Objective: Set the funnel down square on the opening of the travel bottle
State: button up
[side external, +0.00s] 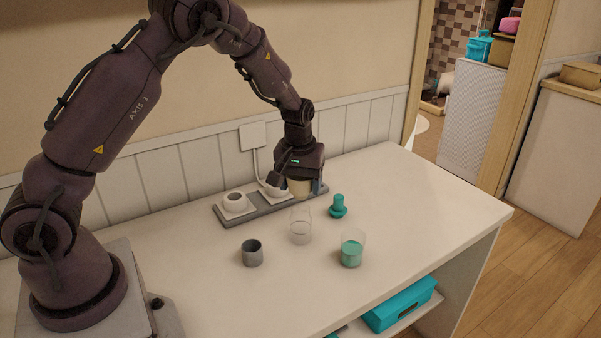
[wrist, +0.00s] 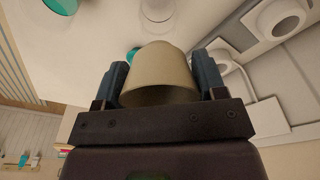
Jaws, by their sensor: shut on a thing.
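My gripper (side external: 297,187) is shut on a beige, tapered piece, which I take to be the funnel (side external: 300,188). In the wrist view the funnel (wrist: 158,75) sits between the two fingers (wrist: 160,76); its lower end is not clear. The clear, empty-looking vessel, apparently the travel bottle (side external: 300,227), stands upright on the counter. It is nearer the side camera than the gripper, and the funnel is apart from it, higher in the picture. In the wrist view a clear vessel (wrist: 157,10) shows at the top edge, beyond the funnel.
A clear cup with teal contents (side external: 351,252), a teal stopper-like piece (side external: 338,207) and a grey cup (side external: 252,254) stand around the bottle. A grey tray (side external: 256,211) with white cups lies behind, by the wall. The counter's right side is clear.

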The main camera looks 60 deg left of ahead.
aim_at(298, 191)
jog(key=shift+f, duration=1.15)
jog(key=shift+f, duration=1.35)
dwell(0.6)
jog(key=o, duration=1)
jog(key=r, duration=0.8)
jog(key=s+d+r, duration=0.1)
jog(key=r, duration=0.4)
jog(key=shift+s, duration=0.1)
